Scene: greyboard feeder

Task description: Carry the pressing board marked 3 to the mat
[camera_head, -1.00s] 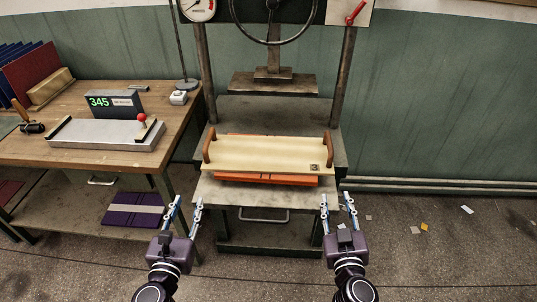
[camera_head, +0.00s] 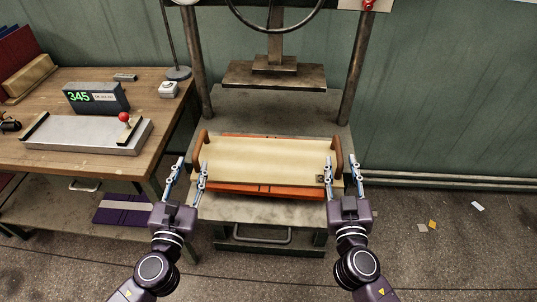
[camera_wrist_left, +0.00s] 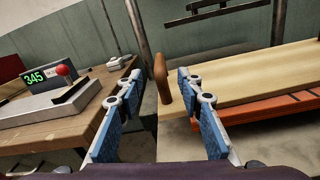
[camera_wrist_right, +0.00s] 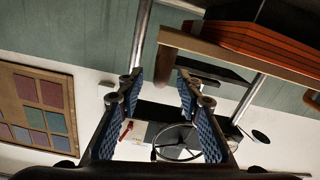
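The pressing board marked 3 (camera_head: 262,160) is a pale wooden board with a brown upright handle at each end. It lies on orange pieces (camera_head: 258,190) on the press bed. My left gripper (camera_head: 192,163) is open, just in front of the left handle (camera_wrist_left: 162,78), which shows between and beyond its fingers in the left wrist view. My right gripper (camera_head: 342,163) is open by the right handle (camera_head: 338,152). In the right wrist view, seen upside down, that handle (camera_wrist_right: 167,62) appears beyond the fingertips. I cannot identify the mat.
The press platen (camera_head: 274,75) hangs above and behind the board between two posts. A wooden bench (camera_head: 150,150) at left carries a 345 display (camera_head: 97,97) and a grey slab with a red knob (camera_head: 90,132). Floor at right is mostly free.

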